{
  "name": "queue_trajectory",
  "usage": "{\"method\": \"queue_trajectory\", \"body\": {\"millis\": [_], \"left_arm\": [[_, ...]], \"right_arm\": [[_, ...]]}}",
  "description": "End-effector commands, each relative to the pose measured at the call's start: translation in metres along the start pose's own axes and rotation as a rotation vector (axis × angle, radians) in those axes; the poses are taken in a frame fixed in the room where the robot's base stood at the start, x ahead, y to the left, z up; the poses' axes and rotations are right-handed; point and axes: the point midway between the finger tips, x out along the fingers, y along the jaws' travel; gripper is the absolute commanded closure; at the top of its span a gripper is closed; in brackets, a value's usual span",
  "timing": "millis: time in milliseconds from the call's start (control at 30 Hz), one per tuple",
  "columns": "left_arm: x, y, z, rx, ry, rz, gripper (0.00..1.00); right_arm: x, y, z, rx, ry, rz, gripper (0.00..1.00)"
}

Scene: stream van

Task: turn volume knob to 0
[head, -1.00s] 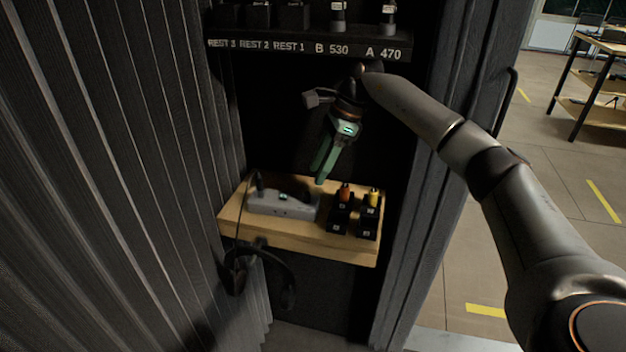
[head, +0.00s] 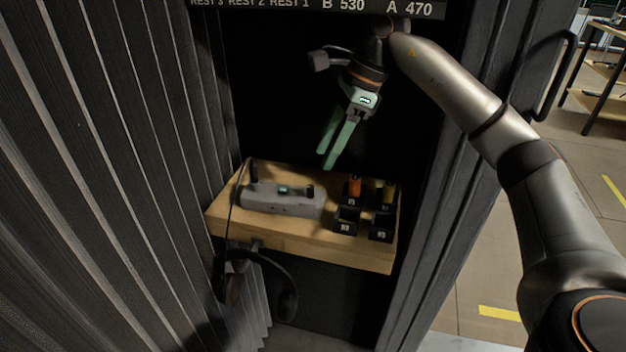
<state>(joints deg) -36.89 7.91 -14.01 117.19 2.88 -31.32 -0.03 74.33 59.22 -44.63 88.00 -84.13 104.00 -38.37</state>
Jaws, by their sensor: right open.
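A grey box-shaped device (head: 282,200) lies on the left part of the wooden shelf (head: 300,240). It has a small lit display and a dark knob (head: 309,192) near its right end on top; the knob's setting is too small to read. My right gripper (head: 329,160) has green fingers pointing down, above the shelf and to the upper right of the device. Its fingers are apart, with nothing between them, and it touches nothing. My left gripper is not in view.
Several black holders stand right of the device; an orange item (head: 354,187) and a yellow item (head: 389,192) sit in the back ones. Headphones (head: 262,275) hang below the shelf's front edge. Dark curtains (head: 120,170) close in the left. A labelled ledge (head: 400,8) runs above.

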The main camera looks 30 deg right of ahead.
Motion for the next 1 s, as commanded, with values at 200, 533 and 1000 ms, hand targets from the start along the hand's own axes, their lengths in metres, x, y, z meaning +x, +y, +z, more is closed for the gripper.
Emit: {"method": "queue_trajectory", "body": {"millis": [200,533,1000], "left_arm": [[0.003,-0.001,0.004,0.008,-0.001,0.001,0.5],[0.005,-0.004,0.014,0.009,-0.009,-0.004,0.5],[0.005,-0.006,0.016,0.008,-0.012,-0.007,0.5]], "right_arm": [[0.013,0.009,-0.001,0.001,0.007,0.001,0.49],[0.063,0.008,-0.001,0.0,0.007,0.001,0.49],[0.075,0.008,-0.001,0.0,0.006,-0.001,0.53]]}}
